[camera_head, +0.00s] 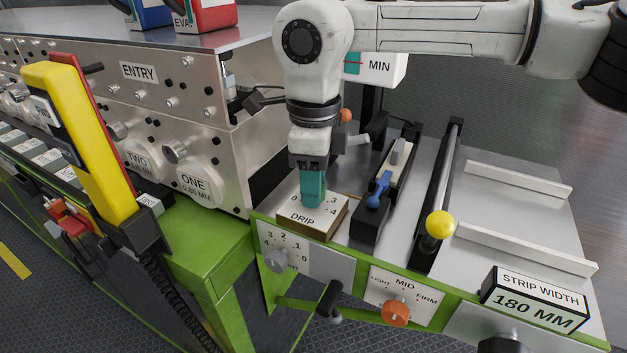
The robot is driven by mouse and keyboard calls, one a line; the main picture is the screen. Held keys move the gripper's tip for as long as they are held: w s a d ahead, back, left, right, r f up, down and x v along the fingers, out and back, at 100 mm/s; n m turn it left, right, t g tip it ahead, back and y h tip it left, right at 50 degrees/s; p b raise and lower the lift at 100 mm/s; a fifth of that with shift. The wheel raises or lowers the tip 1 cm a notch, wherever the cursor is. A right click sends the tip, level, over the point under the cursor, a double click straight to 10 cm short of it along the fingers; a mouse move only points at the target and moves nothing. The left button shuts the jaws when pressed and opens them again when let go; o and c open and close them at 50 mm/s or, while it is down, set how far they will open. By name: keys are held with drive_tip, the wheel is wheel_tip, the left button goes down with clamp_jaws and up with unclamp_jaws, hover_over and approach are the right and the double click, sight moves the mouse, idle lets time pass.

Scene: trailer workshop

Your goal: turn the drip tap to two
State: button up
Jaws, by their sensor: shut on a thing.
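The drip tap (313,220) is a small wooden-sided block with a white top plate lettered DRIP and numbers around its middle. My gripper (313,190) comes down on it from above and is shut on the tap's knob, with teal at the fingertips. The knob itself is hidden by the fingers, so I cannot tell which number it points to. The figures 0, 3 and 4 show on the plate around the fingers; the mark for two is not clearly seen.
A blue-handled lever (379,190) stands just right of the tap, then a rod with a yellow ball (440,224). The metal ENTRY cabinet (180,90) is on the left. A STRIP WIDTH sign (535,300) sits front right. An orange knob (396,313) is on the front panel.

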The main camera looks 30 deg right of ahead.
drive_tip(key=shift+m, duration=0.3)
drive_tip(key=o, duration=1.1)
drive_tip(key=shift+c, duration=0.2)
wheel_tip(320, 180, up, 11)
drive_tip(key=shift+f, duration=0.1)
idle(0.3)
